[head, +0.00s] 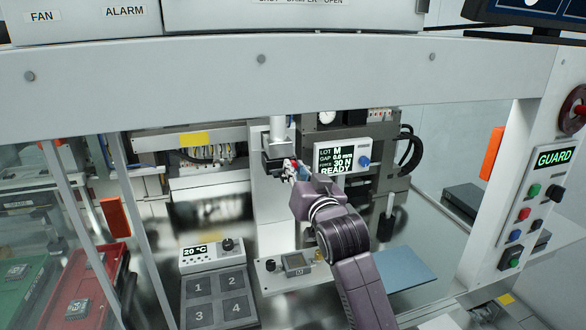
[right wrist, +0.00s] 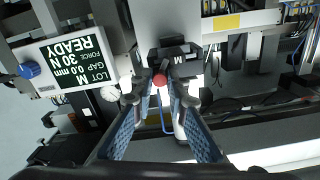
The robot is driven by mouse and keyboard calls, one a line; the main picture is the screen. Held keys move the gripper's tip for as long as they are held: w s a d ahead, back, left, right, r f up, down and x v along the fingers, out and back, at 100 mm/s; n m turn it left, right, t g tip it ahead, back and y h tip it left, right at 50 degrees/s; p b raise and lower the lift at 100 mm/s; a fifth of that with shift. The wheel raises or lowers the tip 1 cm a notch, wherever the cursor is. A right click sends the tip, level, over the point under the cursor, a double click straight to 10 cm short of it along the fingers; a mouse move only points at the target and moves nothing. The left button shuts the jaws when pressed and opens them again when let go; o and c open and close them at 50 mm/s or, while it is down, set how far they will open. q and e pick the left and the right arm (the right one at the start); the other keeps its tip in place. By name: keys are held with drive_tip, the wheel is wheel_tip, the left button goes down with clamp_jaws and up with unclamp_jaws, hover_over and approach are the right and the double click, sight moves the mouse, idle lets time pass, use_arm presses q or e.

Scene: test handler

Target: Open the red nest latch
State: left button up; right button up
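The red nest latch shows in the right wrist view as a red round end (right wrist: 159,80) on a short dark lever, in front of a dark block marked M (right wrist: 174,55). In the head view the dark block (head: 277,150) sits under a vertical column. My right gripper (right wrist: 160,88) has its two fingers apart, one on each side of the red end, with a gap visible on both sides. In the head view my right gripper (head: 297,172) is at the block and hides most of the latch. My left gripper is not in view.
A display reading READY, gap 0.0 mm, force 30 N (head: 337,160) stands just right of the gripper. A numbered tray (head: 218,297) and a small console (head: 296,263) lie below. A blue mat (head: 403,268) is at right. The frame's top beam (head: 350,75) crosses above.

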drive_tip(key=shift+o, duration=0.8)
drive_tip(key=shift+v, duration=2.5)
